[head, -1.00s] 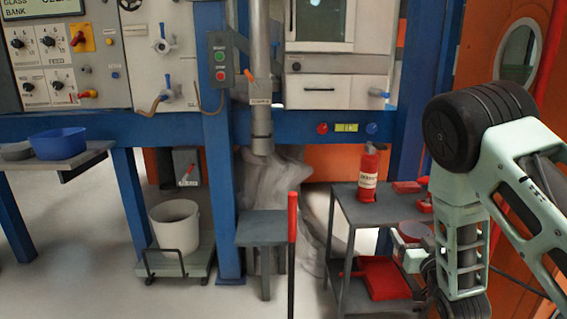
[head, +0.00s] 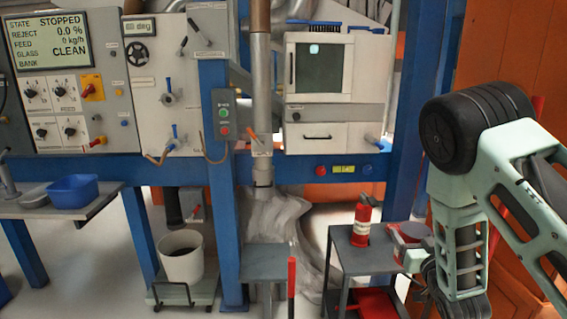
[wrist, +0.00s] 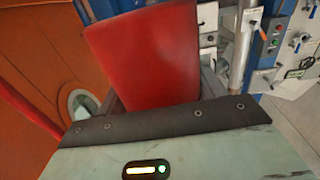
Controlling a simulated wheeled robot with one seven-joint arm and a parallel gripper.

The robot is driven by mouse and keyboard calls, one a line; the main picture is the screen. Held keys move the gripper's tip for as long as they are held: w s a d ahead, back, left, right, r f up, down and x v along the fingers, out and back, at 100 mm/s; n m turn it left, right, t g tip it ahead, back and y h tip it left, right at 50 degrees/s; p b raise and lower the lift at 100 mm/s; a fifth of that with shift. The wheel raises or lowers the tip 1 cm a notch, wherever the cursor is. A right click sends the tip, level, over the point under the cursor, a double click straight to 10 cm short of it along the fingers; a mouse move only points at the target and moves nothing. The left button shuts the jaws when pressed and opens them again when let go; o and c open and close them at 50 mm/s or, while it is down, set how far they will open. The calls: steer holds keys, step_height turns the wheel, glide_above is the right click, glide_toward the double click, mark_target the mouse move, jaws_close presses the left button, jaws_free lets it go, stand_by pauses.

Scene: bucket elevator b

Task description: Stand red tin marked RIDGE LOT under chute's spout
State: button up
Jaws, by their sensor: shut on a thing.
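My gripper (head: 407,247) is shut on a red tin at the right of the head view. The tin's round, dull top (head: 414,231) shows there between the jaws. In the wrist view the tin (wrist: 145,55) is a large plain red side between the grey fingers; no RIDGE LOT lettering is visible. The chute is a vertical metal pipe whose spout (head: 263,187) ends in mid-air, well left of my gripper. A small grey stand (head: 266,262) is below the spout, with nothing seen on it.
A grey cart (head: 350,258) beside my gripper carries a red extinguisher-like bottle (head: 361,222). A red lever (head: 292,275) rises at the stand's front right. A blue post (head: 226,200) is left of the spout. A white bucket (head: 181,262) stands farther left.

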steer(key=shift+r, duration=0.55)
steer(key=s+f, duration=1.5)
steer(key=f, duration=0.2)
steer(key=shift+s, duration=0.4)
steer(key=shift+w+r, duration=0.1)
